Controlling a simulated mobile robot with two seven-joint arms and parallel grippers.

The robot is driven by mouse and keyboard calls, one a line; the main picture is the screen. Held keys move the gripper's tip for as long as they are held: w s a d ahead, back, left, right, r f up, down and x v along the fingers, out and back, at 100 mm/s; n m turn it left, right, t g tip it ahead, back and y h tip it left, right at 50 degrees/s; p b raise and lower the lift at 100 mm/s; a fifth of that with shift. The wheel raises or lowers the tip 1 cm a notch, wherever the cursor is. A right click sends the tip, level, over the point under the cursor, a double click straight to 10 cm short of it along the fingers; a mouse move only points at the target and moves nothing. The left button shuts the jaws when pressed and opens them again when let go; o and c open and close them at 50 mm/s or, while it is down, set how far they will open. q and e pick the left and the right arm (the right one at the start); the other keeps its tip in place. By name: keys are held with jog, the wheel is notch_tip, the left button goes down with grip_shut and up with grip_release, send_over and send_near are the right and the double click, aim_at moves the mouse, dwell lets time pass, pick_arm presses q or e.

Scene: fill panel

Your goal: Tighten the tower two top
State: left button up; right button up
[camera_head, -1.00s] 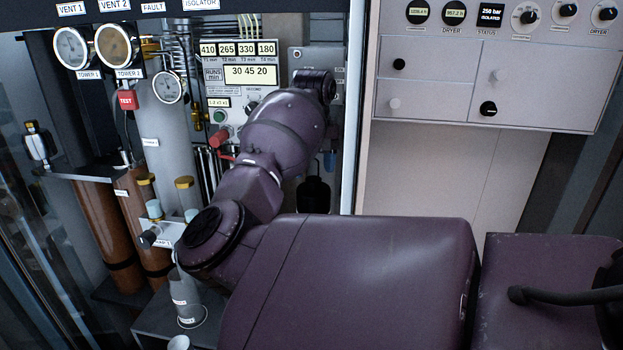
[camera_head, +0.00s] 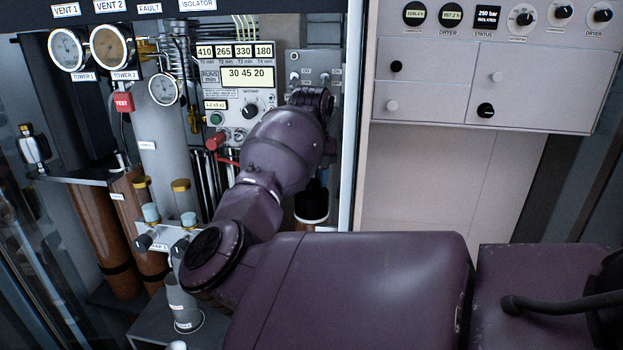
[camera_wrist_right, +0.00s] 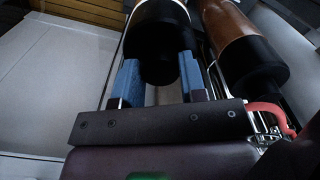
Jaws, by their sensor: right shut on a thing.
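My right gripper (camera_wrist_right: 160,80) has blue pads on both sides of a black cylindrical top (camera_wrist_right: 155,62) and is shut on it. The top has a pale ring at its far end. In the head view a black cylinder with a white lower band (camera_head: 311,203) shows below my right wrist; my arm hides most of the gripper. A brown cylinder (camera_wrist_right: 228,30) with a black end stands to the right in the wrist view. I cannot tell from labels which cylinder is tower two. My left gripper is not in view.
A control panel (camera_head: 238,75), gauges (camera_head: 111,47) and a red TEST box (camera_head: 123,102) are behind. Brown cylinders (camera_head: 95,225) and small capped fittings (camera_head: 181,195) crowd the left. A red lever (camera_wrist_right: 268,107) is close right of the gripper. A pale cabinet (camera_head: 445,185) bounds the right.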

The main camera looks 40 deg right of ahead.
jog(key=shift+f, duration=0.15)
jog(key=shift+m+b, duration=0.55)
jog(key=shift+m, duration=0.05)
jog(key=o, duration=0.9)
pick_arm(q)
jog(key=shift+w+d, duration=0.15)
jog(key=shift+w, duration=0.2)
